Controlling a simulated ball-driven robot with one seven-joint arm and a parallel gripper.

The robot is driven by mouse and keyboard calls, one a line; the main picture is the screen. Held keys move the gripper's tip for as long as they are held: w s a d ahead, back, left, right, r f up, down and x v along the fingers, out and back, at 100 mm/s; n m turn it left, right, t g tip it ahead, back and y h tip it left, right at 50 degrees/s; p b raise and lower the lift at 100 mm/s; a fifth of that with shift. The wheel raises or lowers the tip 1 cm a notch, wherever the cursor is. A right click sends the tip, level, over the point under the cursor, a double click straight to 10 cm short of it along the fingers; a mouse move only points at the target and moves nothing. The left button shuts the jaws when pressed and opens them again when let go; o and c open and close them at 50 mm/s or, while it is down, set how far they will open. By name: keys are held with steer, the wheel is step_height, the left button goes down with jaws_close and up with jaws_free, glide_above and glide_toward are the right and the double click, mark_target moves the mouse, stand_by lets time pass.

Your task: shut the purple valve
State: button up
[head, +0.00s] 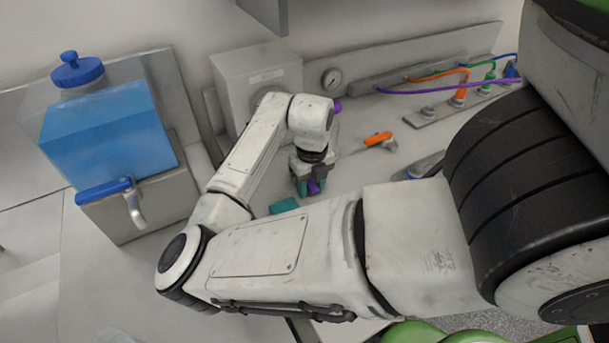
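My gripper (309,186) points down at the bench, its teal fingertips low beside a small purple piece (315,187). This piece looks like the purple valve's handle and shows between or just in front of the fingertips. I cannot tell whether the fingers touch it or are closed on it. The valve's body is hidden by my gripper and wrist. Another purple part (337,106) shows just behind my wrist; what it belongs to is hidden.
An orange-handled valve (378,138) lies to the right of my gripper. Behind are a gauge (332,79), a grey box (255,75) and coloured hoses (430,86). A blue liquid tank (110,135) with a tap stands left. A teal object (285,205) lies near my forearm.

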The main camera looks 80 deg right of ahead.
steer(key=c, duration=0.3)
steer(key=shift+w+a+f+m+b, duration=0.15)
steer(key=shift+w+f+m+b, duration=0.15)
steer(key=shift+m+b, duration=0.3)
steer(key=w+m+b, duration=0.2)
steer(key=m+b, duration=0.1)
steer(key=shift+a+m, duration=0.3)
steer(key=shift+a, duration=0.1)
steer(key=shift+w+a+r+m, duration=0.15)
steer(key=shift+w+r+m, duration=0.15)
steer(key=shift+m, duration=0.5)
steer(key=o, duration=0.4)
